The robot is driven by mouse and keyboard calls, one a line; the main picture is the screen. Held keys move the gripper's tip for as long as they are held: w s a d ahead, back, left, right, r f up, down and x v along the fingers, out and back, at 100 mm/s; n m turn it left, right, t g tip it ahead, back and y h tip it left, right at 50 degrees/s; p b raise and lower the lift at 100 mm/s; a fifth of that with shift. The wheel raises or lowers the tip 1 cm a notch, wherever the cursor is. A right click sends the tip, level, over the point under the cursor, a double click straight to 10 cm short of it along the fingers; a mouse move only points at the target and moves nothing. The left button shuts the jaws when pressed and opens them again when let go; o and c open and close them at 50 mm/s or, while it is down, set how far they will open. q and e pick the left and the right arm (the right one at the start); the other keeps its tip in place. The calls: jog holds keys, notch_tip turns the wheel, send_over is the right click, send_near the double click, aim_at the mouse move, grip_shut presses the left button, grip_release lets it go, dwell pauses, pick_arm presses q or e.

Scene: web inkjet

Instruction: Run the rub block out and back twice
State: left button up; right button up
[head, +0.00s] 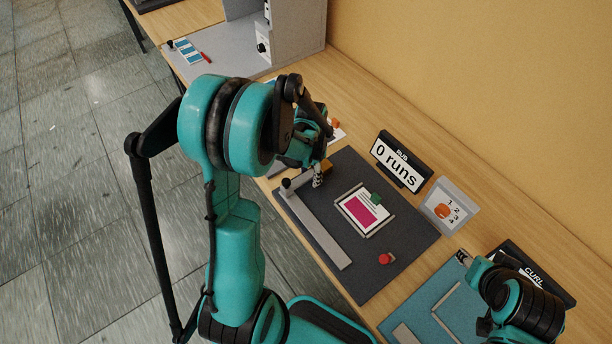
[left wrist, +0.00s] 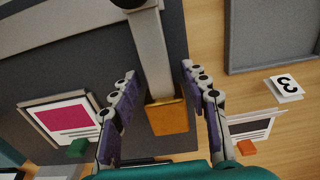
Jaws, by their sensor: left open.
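The rub block is a tan-orange block (left wrist: 168,115) at the end of a short grey arm in the left wrist view; in the head view (head: 327,165) it is partly hidden behind my gripper. The arm joins a long grey rail (head: 322,229) with a dark knob at its corner. My left gripper (head: 318,179) is open at the block. In the left wrist view its fingers (left wrist: 162,78) stand on either side of the block, with gaps visible. My right gripper (head: 463,257) shows only slightly at the lower right, and its jaws are unclear.
A dark mat (head: 400,225) bears the rail, a framed pink print (head: 360,210) and a red button (head: 386,259). A sign (head: 398,164) behind reads "RUB 0 runs". A numbered card (head: 449,206) stands beside it. A teal board (head: 432,307) lies to the right.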

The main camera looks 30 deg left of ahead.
pick_arm(q)
grip_shut()
